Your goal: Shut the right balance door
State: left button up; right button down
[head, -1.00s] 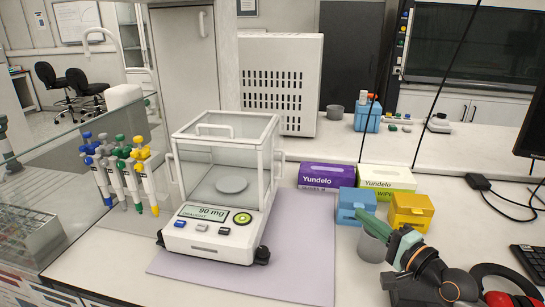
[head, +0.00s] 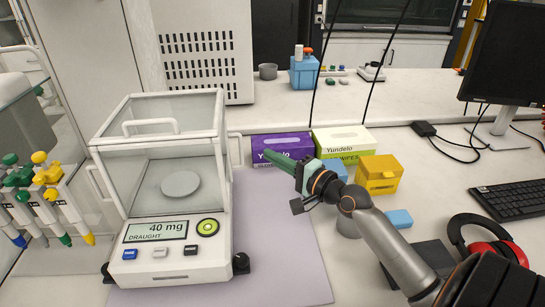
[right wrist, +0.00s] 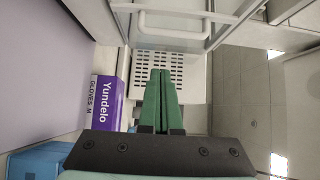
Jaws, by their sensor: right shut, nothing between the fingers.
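The balance (head: 165,215) is a white box with glass walls and a round pan. Its display reads 40 mg and DRAUGHT. The handle of the right balance door (head: 238,150) stands out at the chamber's right side, farther back than the left door's handle (head: 97,183). How far the right glass pane reaches is hard to tell. My right gripper (head: 268,179), with green fingers, is shut and empty, to the right of the balance and apart from it. In the right wrist view its fingers (right wrist: 160,78) point toward white frame parts and a handle. My left gripper is not in view.
A purple glove box (head: 283,148) stands behind my right gripper, with a green-white wipes box (head: 343,143) beside it. Blue and yellow boxes (head: 380,173) are to the right. Pipettes (head: 50,195) stand left of the balance. The lilac mat (head: 285,260) is clear at the front right.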

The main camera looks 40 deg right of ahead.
pick_arm(q)
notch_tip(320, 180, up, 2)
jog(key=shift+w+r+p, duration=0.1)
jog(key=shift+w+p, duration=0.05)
jog(key=shift+p, duration=0.8)
pick_arm(e)
jog(key=w+a, duration=0.3)
jog(key=w, duration=0.1)
jog(key=shift+w+a, duration=0.15)
jog(key=shift+a, duration=0.25)
